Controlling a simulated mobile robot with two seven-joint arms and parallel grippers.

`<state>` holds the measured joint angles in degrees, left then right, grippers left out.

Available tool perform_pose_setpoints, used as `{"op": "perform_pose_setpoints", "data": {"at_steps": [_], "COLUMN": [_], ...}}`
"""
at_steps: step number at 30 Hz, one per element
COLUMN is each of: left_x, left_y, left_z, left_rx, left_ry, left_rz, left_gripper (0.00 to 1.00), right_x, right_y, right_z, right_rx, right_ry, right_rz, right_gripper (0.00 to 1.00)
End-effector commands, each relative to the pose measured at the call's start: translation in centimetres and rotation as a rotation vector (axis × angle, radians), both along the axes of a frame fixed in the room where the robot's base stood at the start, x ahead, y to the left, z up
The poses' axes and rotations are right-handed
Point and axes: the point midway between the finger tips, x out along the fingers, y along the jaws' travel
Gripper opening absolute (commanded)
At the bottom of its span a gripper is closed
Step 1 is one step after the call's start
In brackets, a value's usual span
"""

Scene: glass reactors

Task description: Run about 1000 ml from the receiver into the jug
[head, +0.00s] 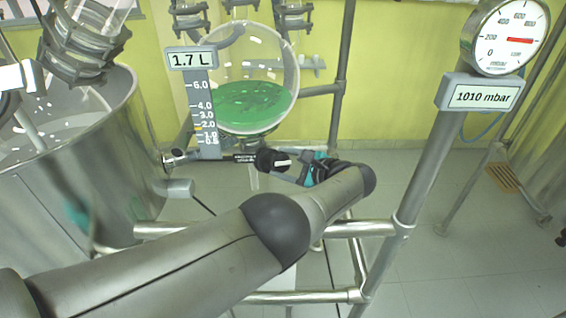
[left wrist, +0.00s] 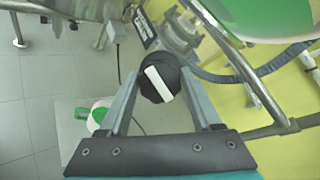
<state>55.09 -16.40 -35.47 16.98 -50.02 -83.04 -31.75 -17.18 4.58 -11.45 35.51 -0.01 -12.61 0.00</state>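The receiver (head: 245,75) is a round glass vessel, partly filled with green liquid, in the head view. Its scale (head: 205,110) reads 1.7 L. The black valve knob (head: 272,160) with a white bar sits below it. My left gripper (head: 295,170) is at the knob. In the left wrist view the fingers (left wrist: 160,85) lie along both sides of the knob (left wrist: 158,78) and appear to touch it. A white vessel with green on it, apparently the jug (left wrist: 98,116), stands low down on the left in that view. My right gripper is not in view.
A large steel vessel (head: 75,160) stands at the left. Steel frame tubes (head: 420,165) run at the right and below my arm. A round gauge (head: 506,38) has a sign reading 1010 mbar (head: 482,96). Grey tiled floor is open at the right.

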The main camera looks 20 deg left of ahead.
Motion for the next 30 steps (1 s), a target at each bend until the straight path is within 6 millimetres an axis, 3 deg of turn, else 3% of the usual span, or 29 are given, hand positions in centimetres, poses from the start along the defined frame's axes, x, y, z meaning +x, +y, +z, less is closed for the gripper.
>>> {"op": "perform_pose_setpoints", "data": {"at_steps": [7, 23, 30], "left_x": [0.0, 0.0, 0.0], "left_y": [0.0, 0.0, 0.0], "left_z": [0.0, 0.0, -0.2], "left_rx": [0.0, -0.014, -0.134], "left_ry": [0.0, -0.017, -0.163], "left_rz": [0.001, 0.015, 0.126], "left_gripper": [0.92, 0.92, 0.92], "right_x": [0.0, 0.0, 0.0], "right_y": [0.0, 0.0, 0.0], "right_z": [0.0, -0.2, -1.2], "right_rx": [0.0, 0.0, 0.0], "right_ry": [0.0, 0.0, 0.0], "right_rz": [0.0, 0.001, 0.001], "right_gripper": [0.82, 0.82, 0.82]}}
